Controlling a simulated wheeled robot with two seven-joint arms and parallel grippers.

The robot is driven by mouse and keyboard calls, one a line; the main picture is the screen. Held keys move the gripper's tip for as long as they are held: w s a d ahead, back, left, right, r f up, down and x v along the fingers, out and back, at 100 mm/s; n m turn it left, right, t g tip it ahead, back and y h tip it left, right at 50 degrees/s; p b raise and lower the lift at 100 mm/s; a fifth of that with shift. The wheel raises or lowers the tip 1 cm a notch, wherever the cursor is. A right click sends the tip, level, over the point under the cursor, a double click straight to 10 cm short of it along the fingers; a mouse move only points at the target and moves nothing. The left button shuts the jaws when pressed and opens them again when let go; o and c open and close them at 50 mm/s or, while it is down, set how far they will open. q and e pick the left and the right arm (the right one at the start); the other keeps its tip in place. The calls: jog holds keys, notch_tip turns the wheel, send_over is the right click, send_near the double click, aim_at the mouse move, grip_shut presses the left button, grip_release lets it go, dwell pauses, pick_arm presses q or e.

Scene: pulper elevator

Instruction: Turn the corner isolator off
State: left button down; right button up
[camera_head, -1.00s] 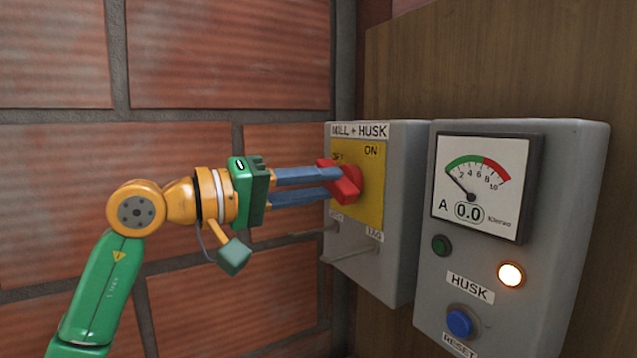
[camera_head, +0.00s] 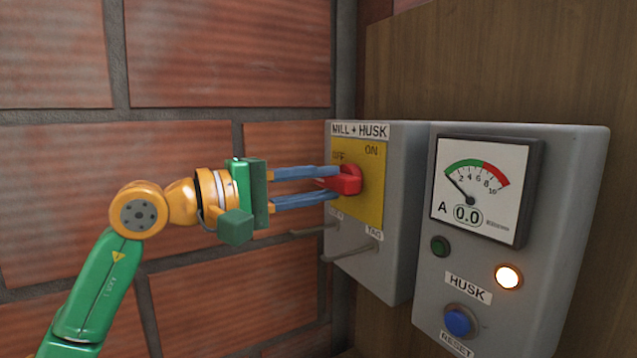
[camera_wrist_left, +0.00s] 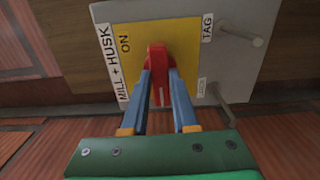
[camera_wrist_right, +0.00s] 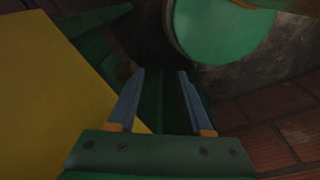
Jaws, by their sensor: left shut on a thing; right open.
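The corner isolator is a grey box (camera_head: 405,215) labelled MILL + HUSK, with a yellow plate (camera_head: 371,208) and a red handle (camera_head: 350,180). OFF is at the plate's upper left and ON at its upper right. The handle lies roughly level across the plate in the head view. My left gripper (camera_head: 332,184) is shut on the handle, one blue finger above and one below. In the left wrist view the red handle (camera_wrist_left: 157,60) sits between the fingertips (camera_wrist_left: 159,75); OFF is hidden there. My right gripper (camera_wrist_right: 161,73) is open and empty, in its wrist view only.
Two metal pegs (camera_head: 352,252) stick out below the yellow plate, one by a TAG label. A grey HUSK panel (camera_head: 415,300) with an ammeter at 0.0, a lit lamp (camera_head: 508,276) and a blue reset button (camera_head: 460,321) stands to the right. Brick wall lies left.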

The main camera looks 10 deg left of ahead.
dwell(0.3)
pick_arm(q)
jog(key=c, duration=0.7)
grip_release()
jog(key=shift+d, duration=0.1)
jog(key=b+v, duration=0.2)
jog(key=v, duration=0.5)
jog(key=shift+b, duration=0.4)
